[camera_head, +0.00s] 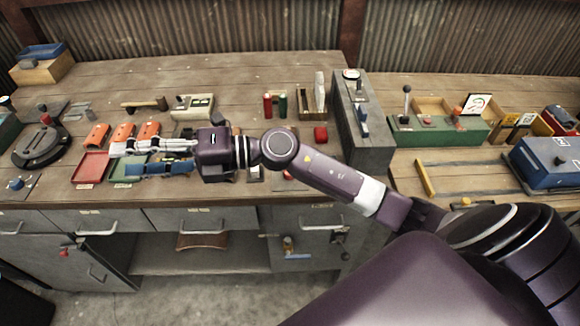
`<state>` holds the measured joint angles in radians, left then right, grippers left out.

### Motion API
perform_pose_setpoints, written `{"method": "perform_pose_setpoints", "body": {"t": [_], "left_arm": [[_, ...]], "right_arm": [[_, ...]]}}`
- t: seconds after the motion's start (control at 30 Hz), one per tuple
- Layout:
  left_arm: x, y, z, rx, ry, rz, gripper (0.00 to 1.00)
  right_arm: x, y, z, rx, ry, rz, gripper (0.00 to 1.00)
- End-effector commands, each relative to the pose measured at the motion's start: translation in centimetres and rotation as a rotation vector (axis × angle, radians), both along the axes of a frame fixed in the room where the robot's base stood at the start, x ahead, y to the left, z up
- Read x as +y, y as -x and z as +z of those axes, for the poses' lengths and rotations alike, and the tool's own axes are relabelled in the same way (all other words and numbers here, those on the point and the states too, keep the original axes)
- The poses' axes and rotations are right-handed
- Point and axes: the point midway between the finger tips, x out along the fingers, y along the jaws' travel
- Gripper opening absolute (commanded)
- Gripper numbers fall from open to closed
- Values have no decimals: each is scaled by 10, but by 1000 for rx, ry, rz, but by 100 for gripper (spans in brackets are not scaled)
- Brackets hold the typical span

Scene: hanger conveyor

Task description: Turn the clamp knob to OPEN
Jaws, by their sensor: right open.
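I cannot tell for sure which part is the clamp knob, and no OPEN mark is readable. A small blue knob on a plate (16,184) sits at the table's front left. My right gripper (116,150) reaches in from the right, fingers pointing left, over the coloured trays. It is open and appears empty, with both candidate knobs apart from it to the left. My left gripper is out of view.
Several orange pieces (122,132) lie behind a red tray (91,168) and a green tray (121,176). A blue piece (160,169) is just below my fingers. A hammer (145,104) lies farther back.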

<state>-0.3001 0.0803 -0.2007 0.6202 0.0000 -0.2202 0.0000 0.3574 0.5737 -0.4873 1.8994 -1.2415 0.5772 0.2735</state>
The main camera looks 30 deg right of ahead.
Motion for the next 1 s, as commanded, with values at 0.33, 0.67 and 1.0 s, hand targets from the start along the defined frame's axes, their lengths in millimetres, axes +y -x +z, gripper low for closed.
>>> {"method": "perform_pose_setpoints", "body": {"t": [0.33, 0.67, 1.0], "left_arm": [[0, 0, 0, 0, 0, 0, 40], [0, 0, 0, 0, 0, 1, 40], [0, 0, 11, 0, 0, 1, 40]], "right_arm": [[-121, -7, -142, 78, 924, 252, 43], [-311, 0, -153, 423, 1478, 210, 43], [-332, 7, -176, 485, 1534, 202, 43]]}}
